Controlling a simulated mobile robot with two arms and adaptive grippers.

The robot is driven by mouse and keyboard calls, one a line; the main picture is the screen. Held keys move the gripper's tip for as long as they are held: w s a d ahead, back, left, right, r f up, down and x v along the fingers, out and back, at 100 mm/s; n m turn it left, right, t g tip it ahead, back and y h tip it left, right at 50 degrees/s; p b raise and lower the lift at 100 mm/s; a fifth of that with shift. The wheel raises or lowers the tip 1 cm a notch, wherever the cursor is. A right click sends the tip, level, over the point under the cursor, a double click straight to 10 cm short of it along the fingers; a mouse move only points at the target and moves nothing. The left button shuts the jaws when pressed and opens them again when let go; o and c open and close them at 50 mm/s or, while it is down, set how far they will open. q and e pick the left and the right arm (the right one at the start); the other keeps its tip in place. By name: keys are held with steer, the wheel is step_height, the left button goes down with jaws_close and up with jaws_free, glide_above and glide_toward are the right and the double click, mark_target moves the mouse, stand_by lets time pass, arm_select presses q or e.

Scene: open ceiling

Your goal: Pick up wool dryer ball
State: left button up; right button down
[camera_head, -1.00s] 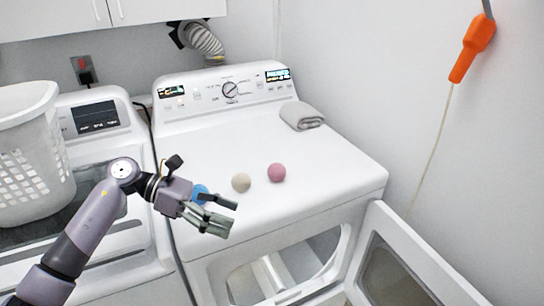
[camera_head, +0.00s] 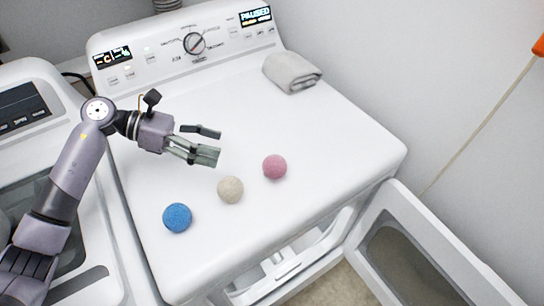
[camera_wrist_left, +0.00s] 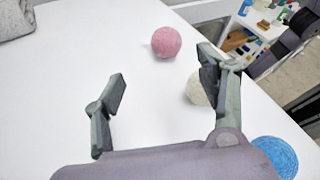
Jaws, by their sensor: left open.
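Three wool dryer balls sit in a slanting row on the dryer top: a blue ball (camera_head: 177,217), a cream ball (camera_head: 230,189) and a pink ball (camera_head: 275,167). My left gripper (camera_head: 212,143) is open and empty, behind the cream ball and left of the pink one in the head view. In the left wrist view, the pink ball (camera_wrist_left: 166,43) shows beyond the gap between the open fingers (camera_wrist_left: 160,88). The cream ball (camera_wrist_left: 196,90) is partly hidden by the right finger there, and the blue ball (camera_wrist_left: 275,157) is at the lower right. My right gripper is not in view.
The white dryer top (camera_head: 330,135) is otherwise mostly clear. A folded grey cloth (camera_head: 292,72) lies near its back right. The control panel (camera_head: 190,47) rises behind. The dryer door (camera_head: 425,250) hangs open at the front right. The washer (camera_head: 35,85) stands on the left.

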mark_target(266, 161)
arm_select(q)
steer(key=p+x, duration=0.3)
steer(key=x, duration=0.5)
steer(key=shift+d+r, duration=0.1)
steer(key=shift+r, duration=0.05)
steer(key=shift+d+f, duration=0.2)
steer(key=shift+d, duration=0.05)
steer(key=p+x, duration=0.1)
steer(key=x, duration=0.1)
steer(key=s+p+x, duration=0.1)
steer(key=p+x, duration=0.1)
steer(key=shift+d+f, duration=0.1)
steer(key=shift+d, duration=0.25)
steer(key=shift+d+f, duration=0.3)
arm_select(e)
step_height(266, 161, up, 7)
steer(key=w, duration=0.1)
arm_select(q)
steer(key=shift+c, duration=0.2)
steer(key=shift+a, duration=0.1)
steer(key=shift+c, duration=1.2)
steer(key=c, duration=0.9)
arm_select(e)
steer(key=shift+a, duration=0.1)
